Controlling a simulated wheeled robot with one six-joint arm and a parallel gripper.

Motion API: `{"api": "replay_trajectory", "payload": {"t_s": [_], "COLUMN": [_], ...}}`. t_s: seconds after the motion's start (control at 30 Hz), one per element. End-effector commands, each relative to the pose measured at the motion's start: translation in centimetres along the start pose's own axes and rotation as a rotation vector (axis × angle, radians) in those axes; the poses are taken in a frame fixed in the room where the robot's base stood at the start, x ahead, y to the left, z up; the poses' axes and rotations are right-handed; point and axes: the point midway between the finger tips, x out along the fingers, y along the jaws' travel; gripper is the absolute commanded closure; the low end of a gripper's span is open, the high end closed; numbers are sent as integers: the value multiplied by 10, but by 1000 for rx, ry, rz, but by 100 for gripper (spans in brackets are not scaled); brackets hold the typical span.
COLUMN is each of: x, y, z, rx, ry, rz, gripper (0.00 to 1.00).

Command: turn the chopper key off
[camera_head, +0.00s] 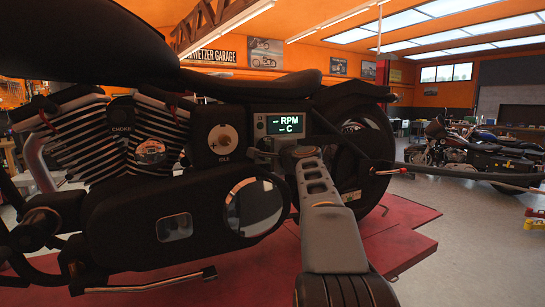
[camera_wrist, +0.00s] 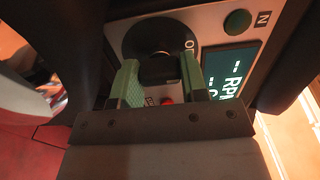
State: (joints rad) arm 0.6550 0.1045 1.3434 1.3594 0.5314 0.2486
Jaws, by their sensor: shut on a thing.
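The black chopper (camera_head: 120,215) fills the left and middle of the head view. In the wrist view, the black key (camera_wrist: 158,70) sits in a dark round switch (camera_wrist: 140,36) with partly visible lettering at its edge. My gripper (camera_wrist: 157,82) has its two green-padded fingers on either side of the key and is shut on it. In the head view, my gripper (camera_head: 276,149) is just below the chopper's display (camera_head: 287,124), and the key cannot be made out there. The display shows dashes beside RPM and C, also in the wrist view (camera_wrist: 228,72).
A green button (camera_wrist: 237,22) marked N and a red spot (camera_wrist: 167,100) are close to the key. A silver round dial (camera_head: 223,139) is left of the gripper. The chopper stands on a red lift (camera_head: 395,245). Another motorcycle (camera_head: 470,155) stands at right, beyond open floor.

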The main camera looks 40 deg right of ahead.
Motion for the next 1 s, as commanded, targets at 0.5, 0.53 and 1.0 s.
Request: {"api": "replay_trajectory", "payload": {"t_s": [0.5, 0.53, 1.0], "x": [0, 0, 0], "y": [0, 0, 0], "z": [0, 0, 0], "rx": [-23, -23, -20], "ry": [-1, -1, -1], "rz": [1, 1, 0], "gripper": [83, 83, 34]}}
